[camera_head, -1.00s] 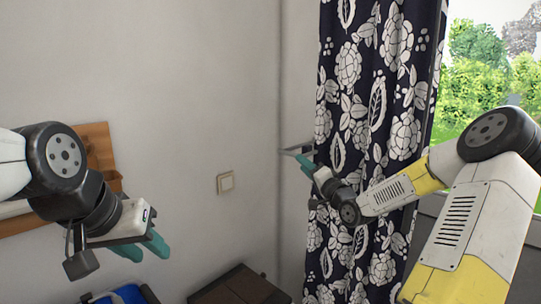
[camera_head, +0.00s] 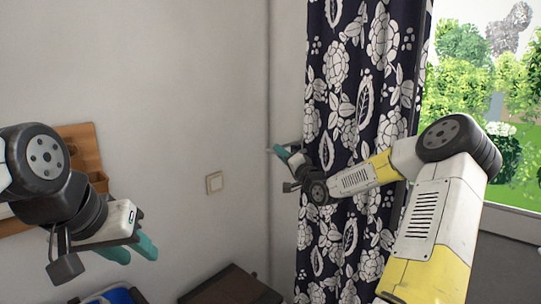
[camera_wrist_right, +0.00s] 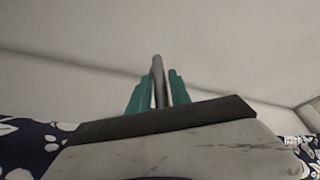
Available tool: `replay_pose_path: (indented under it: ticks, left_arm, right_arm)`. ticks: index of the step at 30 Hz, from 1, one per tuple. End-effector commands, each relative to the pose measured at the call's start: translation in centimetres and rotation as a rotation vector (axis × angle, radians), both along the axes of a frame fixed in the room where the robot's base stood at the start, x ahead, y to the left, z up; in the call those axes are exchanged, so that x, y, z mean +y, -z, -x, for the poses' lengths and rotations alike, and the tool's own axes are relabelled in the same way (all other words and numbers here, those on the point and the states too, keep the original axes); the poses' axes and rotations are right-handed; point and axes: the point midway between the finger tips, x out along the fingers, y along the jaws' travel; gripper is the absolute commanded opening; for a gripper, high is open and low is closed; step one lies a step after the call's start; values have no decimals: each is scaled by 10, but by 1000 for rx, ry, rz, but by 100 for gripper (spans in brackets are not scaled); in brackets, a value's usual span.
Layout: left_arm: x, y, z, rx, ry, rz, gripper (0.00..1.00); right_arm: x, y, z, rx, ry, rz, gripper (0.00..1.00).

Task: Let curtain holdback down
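The dark curtain (camera_head: 352,90) with white flowers hangs right of the room corner in the head view. The curtain holdback (camera_head: 276,150), a thin grey bar, juts out by the wall at the curtain's left edge. My right gripper (camera_head: 286,154) is at this bar. In the right wrist view the bar (camera_wrist_right: 158,78) lies between the teal fingers of my right gripper (camera_wrist_right: 160,90), which are close together around it. The holdback's mount is hidden. My left gripper (camera_head: 134,250) is empty, its teal fingers apart, well away at the left.
A wall switch (camera_head: 214,182) is on the left wall. A wooden rack (camera_head: 84,150) hangs behind my left arm. A dark wooden box (camera_head: 232,286) and a blue item (camera_head: 112,296) are at the bottom. A window (camera_head: 480,90) is at the right.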

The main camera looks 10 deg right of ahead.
Motion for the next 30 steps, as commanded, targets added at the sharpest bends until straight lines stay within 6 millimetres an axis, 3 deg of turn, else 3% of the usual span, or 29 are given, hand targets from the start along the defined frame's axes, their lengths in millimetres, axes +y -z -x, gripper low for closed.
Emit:
replay_pose_path:
  ticks: [1,3,30]
  left_arm:
    - [0,0,0,0,0,0,36]
    - [0,0,0,0,0,0,36]
    - [0,0,0,0,0,0,36]
  right_arm:
    - [0,0,0,0,0,0,12]
    - [0,0,0,0,0,0,0]
    - [-1,0,0,0,1,0,0]
